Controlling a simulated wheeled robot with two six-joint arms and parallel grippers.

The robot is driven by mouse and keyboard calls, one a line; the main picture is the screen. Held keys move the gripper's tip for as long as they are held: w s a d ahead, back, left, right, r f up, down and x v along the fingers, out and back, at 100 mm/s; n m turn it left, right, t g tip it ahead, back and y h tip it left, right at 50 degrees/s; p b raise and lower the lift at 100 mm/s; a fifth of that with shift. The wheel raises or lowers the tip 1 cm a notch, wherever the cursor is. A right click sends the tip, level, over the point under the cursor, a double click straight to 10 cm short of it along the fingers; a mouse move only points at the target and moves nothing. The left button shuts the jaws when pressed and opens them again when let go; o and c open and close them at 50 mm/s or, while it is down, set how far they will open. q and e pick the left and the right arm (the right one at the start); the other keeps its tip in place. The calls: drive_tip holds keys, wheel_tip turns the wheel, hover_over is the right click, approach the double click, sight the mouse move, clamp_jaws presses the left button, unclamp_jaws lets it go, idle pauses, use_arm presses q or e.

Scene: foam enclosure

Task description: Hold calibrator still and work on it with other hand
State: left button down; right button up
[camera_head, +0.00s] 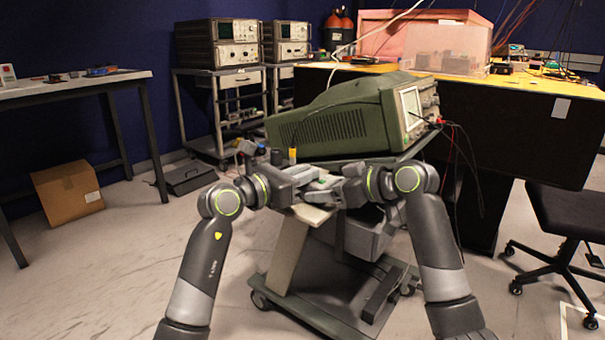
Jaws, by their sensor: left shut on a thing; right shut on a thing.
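My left gripper (304,177) comes in from the left, and my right gripper (342,187) from the right. They meet over the near edge of a wheeled cart, in front of a large green instrument. Both are shut. A small pale and green object (322,183), which looks like the calibrator, sits between them, and both seem to grip it. The fingers hide most of it, so its shape and any controls cannot be made out. It appears just above the cart's pale front ledge (311,214), and I cannot tell if it touches.
The green instrument (335,125) stands tilted on the cart (285,305) close behind my grippers, with leads (455,135) at its right. A yellow-topped bench (520,85) and black chair (570,212) are right. Open floor lies left.

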use_arm(q)
drive_tip(key=shift+s+d+n+t+y, duration=0.1)
drive_tip(key=shift+d+n+t+y, duration=0.05)
drive_tip(key=shift+n+t+y, duration=0.55)
drive_tip(key=shift+s+d+n+t+y, duration=0.1)
drive_tip(key=shift+n+t+y, duration=0.5)
drive_tip(key=shift+y, duration=0.1)
drive_tip(key=c, duration=1.3)
unclamp_jaws()
drive_tip(key=shift+c, duration=0.2)
drive_tip(key=shift+a, duration=0.1)
drive_tip(key=v, duration=1.2)
use_arm(e)
drive_tip(key=o, duration=1.3)
